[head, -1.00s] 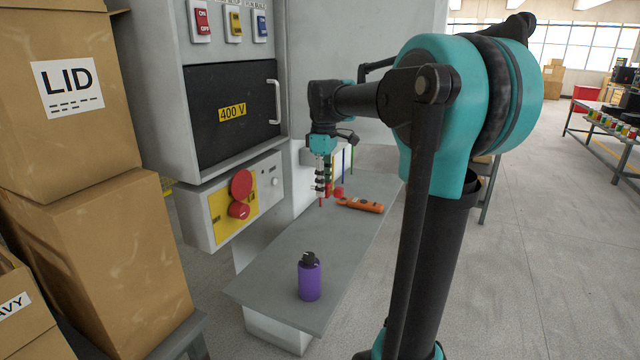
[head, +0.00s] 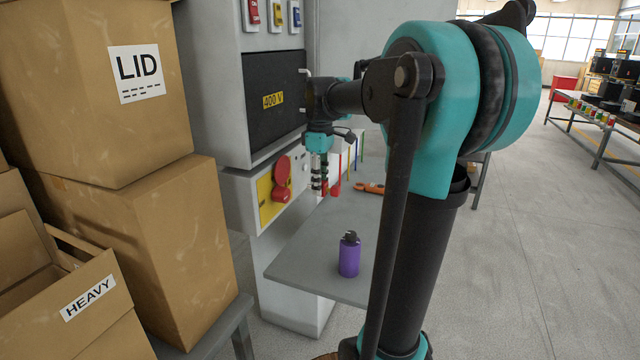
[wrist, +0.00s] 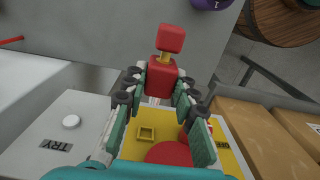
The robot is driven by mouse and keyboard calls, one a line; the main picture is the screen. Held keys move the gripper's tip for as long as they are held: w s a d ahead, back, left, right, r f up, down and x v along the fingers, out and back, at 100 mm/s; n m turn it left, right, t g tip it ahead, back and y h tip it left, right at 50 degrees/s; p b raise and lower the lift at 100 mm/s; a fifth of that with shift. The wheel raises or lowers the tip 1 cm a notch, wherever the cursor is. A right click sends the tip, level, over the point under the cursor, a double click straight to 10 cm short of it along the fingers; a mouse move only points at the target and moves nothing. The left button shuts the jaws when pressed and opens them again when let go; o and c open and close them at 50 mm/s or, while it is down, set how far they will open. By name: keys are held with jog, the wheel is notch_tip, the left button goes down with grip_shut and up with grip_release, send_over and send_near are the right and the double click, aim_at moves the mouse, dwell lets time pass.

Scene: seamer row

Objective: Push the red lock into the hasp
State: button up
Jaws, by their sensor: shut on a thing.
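My gripper (head: 320,188) points down beside the yellow switch panel (head: 265,203). In the wrist view my gripper (wrist: 160,88) is shut on the red lock (wrist: 162,78), a red block with a yellow neck and a smaller red block at its far end. A square yellow loop (wrist: 146,133), which looks like the hasp, stands on the yellow plate next to a large red disc (wrist: 172,153). The lock is apart from the loop. In the head view the loop cannot be made out, and the lock is small between the fingers.
A purple bottle (head: 349,256) stands on the grey bench (head: 310,262), with an orange tool (head: 369,188) farther back. Cardboard boxes (head: 120,230) are stacked at the left. A white button (wrist: 71,121) sits on the panel beside the TRY label. Open floor lies at the right.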

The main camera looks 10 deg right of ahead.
jog(key=shift+w+a, duration=0.85)
jog(key=shift+a, duration=0.3)
jog(key=shift+w+a, duration=0.85)
jog(key=shift+a, duration=0.25)
jog(key=shift+w+a, duration=0.25)
jog(key=shift+a, duration=0.15)
dwell(0.6)
jog(key=o, duration=1.1)
jog(key=shift+o, duration=0.2)
jog(key=shift+r, duration=0.15)
notch_tip(320, 180, up, 12)
